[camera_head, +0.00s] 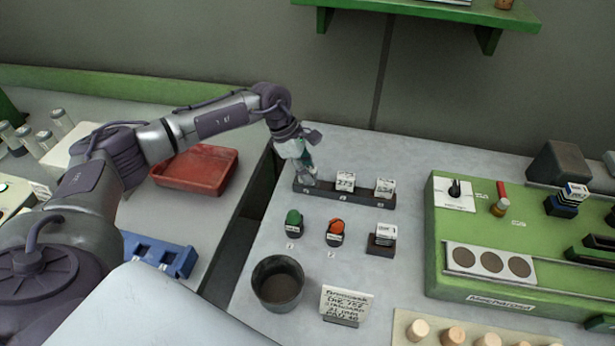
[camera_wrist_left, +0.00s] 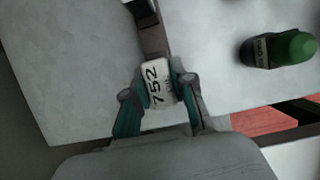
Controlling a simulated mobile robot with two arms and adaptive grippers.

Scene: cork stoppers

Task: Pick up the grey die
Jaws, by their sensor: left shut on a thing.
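My left gripper (camera_head: 307,172) is at the left end of a dark rack (camera_head: 352,195) on the grey table, where it hides that end of the rack. In the left wrist view its two fingers are shut on a small block with a pale face marked 752 (camera_wrist_left: 157,84). I take this block as the die; its sides are hidden by the fingers. The rack also shows in the wrist view (camera_wrist_left: 152,40), just beyond the block. Two more pale-faced blocks, a middle one (camera_head: 345,182) and a right one (camera_head: 384,188), stand in the rack. My right gripper is not in view.
In front of the rack stand a green-topped piece (camera_head: 293,219), an orange-topped piece (camera_head: 336,229) and a dark block with a pale face (camera_head: 383,237). Nearer are a dark cup (camera_head: 278,283) and a written card (camera_head: 346,303). A green panel (camera_head: 480,300) fills the right.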

